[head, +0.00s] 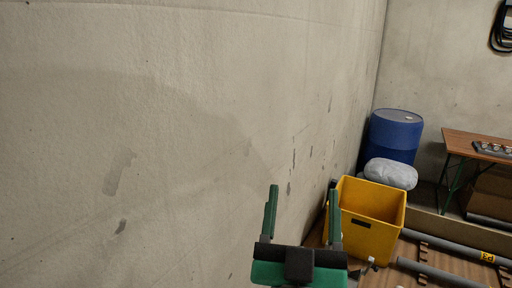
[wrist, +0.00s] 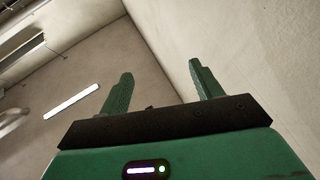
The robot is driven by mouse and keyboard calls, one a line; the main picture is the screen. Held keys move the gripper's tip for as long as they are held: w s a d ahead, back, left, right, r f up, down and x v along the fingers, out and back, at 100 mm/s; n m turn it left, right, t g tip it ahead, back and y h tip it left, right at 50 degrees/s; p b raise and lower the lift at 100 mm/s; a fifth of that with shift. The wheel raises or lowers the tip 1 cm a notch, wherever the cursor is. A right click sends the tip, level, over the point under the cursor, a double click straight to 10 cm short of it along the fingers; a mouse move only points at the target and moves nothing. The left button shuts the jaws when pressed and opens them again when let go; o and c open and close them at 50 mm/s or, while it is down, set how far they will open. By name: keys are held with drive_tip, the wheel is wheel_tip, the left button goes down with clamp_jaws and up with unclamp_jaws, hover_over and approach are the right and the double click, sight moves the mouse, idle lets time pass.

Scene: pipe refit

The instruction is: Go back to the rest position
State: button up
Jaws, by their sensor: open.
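My gripper (head: 302,212) is at the bottom centre of the head view, its two green fingers pointing up and apart. It is open, with nothing between the fingers. The wrist view also shows my gripper (wrist: 160,84) open and empty, with the ceiling and bare walls beyond it. A blank concrete wall (head: 150,130) fills the space behind the gripper in the head view.
A yellow bin (head: 365,226) stands just right of my gripper. Behind it are a grey sack (head: 390,173) and a blue drum (head: 394,135). A wooden-topped table (head: 478,146) is at the right. Grey pipes (head: 455,242) lie low at the right.

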drive_tip(key=s+a+r+n+y, duration=0.1)
drive_tip(key=s+a+r+y, duration=0.4)
drive_tip(key=s+r, duration=0.55)
wheel_tip(320, 180, up, 18)
drive_tip(key=s+a+p, duration=0.1)
drive_tip(key=s+p, duration=0.1)
drive_tip(key=p, duration=1.7)
drive_tip(key=shift+s+a+r+n+p, duration=0.2)
drive_tip(key=shift+a+n+p, duration=0.1)
drive_tip(key=shift+a+p, duration=0.1)
